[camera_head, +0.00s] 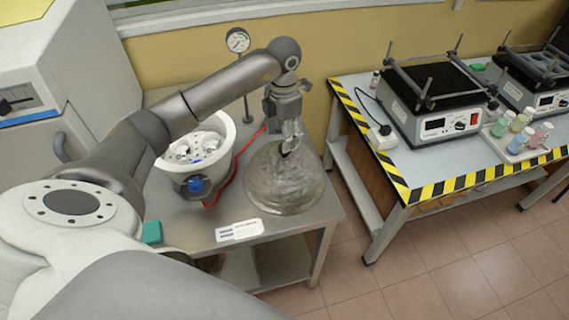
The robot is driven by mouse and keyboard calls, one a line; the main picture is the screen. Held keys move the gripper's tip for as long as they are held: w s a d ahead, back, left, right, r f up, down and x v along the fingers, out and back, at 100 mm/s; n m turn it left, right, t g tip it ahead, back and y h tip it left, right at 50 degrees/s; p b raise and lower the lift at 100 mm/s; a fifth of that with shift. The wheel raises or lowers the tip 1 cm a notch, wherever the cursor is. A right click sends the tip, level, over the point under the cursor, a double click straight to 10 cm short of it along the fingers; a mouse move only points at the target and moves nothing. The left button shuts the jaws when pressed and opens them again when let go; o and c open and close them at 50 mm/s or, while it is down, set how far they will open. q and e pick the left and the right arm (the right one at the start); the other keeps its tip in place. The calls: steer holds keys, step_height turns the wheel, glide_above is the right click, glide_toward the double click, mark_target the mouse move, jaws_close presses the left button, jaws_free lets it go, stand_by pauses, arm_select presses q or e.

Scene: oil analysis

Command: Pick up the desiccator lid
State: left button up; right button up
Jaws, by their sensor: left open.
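The desiccator lid (283,182) is a clear glass dome lying on the right part of the small metal table. My left gripper (289,148) points down right over the top of the dome, around or just above its knob. The fingers are open, and they hide the knob in part; I cannot tell whether they touch it. The desiccator base (198,160), a white bowl with a blue stopper at its front, stands uncovered left of the lid, partly behind my left arm. My right gripper is not in view.
A pressure gauge (238,41) on a stand rises behind the lid, with a red hose beside the bowl. A label card (240,230) lies at the table's front. To the right, past a floor gap, a striped-edge table (400,168) holds shakers and several bottles.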

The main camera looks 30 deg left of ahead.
mark_target(285, 164)
arm_select(q)
steer(key=shift+s+d+f+p, duration=0.1)
steer(key=shift+f+p, duration=0.2)
steer(key=f, duration=0.1)
steer(key=f+p, duration=0.2)
steer(key=shift+s+d+f, duration=0.1)
steer(key=shift+s+d, duration=0.05)
steer(key=shift+s, duration=0.1)
steer(key=shift+w+f, duration=0.1)
steer(key=shift+f, duration=0.55)
jaws_close()
steer(key=shift+r, duration=0.15)
